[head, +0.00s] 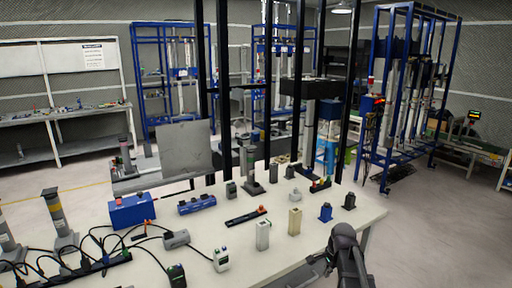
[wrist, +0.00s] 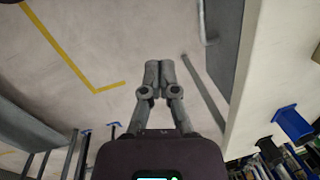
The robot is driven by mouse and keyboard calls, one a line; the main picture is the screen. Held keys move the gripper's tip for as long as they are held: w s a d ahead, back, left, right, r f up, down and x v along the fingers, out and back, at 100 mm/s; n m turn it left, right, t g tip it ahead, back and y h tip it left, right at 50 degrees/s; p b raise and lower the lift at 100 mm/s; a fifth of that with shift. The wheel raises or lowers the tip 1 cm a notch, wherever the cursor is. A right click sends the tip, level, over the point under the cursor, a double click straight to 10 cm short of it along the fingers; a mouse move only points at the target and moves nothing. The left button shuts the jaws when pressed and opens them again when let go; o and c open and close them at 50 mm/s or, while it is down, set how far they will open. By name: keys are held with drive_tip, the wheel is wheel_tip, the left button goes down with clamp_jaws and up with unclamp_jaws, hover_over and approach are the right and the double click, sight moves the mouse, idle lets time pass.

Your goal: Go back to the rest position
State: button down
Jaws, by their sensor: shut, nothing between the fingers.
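My gripper (wrist: 159,72) shows in the wrist view with its two grey fingers together and nothing between them. It is over open floor, beside a pale surface edge on the right of that view. In the head view a dark part of my arm (head: 346,250) stands at the front right edge of the white table (head: 205,235). From the head view I cannot tell where the fingertips are.
The table carries a blue box (head: 131,210), a white block (head: 263,236), a beige block (head: 295,221), a small blue block (head: 326,212) and cables at the left. Black posts rise behind it. Blue racks (head: 405,100) stand further back. The floor (head: 440,230) at the right is clear.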

drive_tip(key=s+a+r+n+p, duration=0.2)
drive_tip(key=s+a+n, duration=0.1)
drive_tip(key=s+n, duration=0.4)
drive_tip(key=s+a+r+n+g+h+p, duration=0.1)
drive_tip(key=s+a+r+n+p, duration=0.2)
drive_tip(key=s+n, duration=0.4)
drive_tip(key=shift+s+a+r, duration=0.2)
drive_tip(key=shift+s+a, duration=0.2)
drive_tip(key=shift+a, duration=0.35)
